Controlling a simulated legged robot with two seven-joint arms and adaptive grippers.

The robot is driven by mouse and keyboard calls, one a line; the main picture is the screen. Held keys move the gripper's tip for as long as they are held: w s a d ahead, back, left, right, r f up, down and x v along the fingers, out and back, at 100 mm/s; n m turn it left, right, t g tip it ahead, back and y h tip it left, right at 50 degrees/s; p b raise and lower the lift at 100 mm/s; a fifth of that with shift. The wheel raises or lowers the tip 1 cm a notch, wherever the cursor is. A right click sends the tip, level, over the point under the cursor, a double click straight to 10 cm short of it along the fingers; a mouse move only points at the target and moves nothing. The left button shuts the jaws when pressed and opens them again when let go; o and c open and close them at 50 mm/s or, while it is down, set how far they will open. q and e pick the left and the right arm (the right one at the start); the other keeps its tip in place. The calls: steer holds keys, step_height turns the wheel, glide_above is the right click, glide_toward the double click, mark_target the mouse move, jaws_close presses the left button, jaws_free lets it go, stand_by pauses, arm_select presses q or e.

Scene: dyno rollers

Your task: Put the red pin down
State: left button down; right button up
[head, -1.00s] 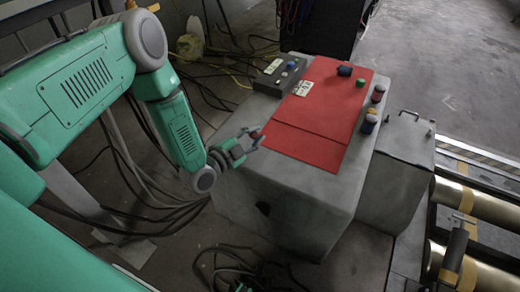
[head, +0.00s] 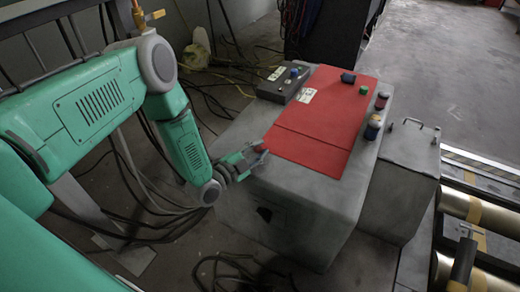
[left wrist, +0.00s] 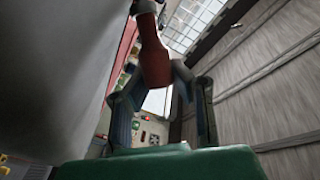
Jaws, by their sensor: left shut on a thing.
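My left gripper (head: 248,160) is shut on the red pin (head: 261,148), beside the near left corner of the red mat (head: 310,149). In the left wrist view the red pin (left wrist: 153,55) stands out from between the fingers (left wrist: 157,90) toward the top of the picture. The mat lies on a grey box (head: 230,128). In the head view the pin looks close to the mat's edge; I cannot tell whether it touches anything. Its far end is hard to make out. My right gripper is not in view.
A blue piece (head: 348,77) and a green piece (head: 363,90) are at the mat's far right. Small cylinders (head: 382,100) stand along the box's right edge. A dark control box (head: 284,84) with buttons is at the far left. The near mat is clear.

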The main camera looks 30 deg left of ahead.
arm_select(q)
steer(key=shift+s+d+f, duration=0.25)
steer(key=shift+d+f, duration=0.1)
steer(key=shift+f, duration=0.15)
steer(key=c, duration=1.5)
jaws_free()
steer(key=shift+o, duration=0.2)
steer(key=shift+a, duration=0.1)
steer(key=shift+r+p, duration=0.5)
steer(key=shift+p, duration=0.1)
steer(key=p+v, duration=0.3)
steer(key=v, duration=0.8)
steer(key=shift+s+a+p, duration=0.2)
steer(key=shift+a+p, duration=0.15)
steer(key=shift+a, duration=0.05)
steer(key=shift+r, duration=0.15)
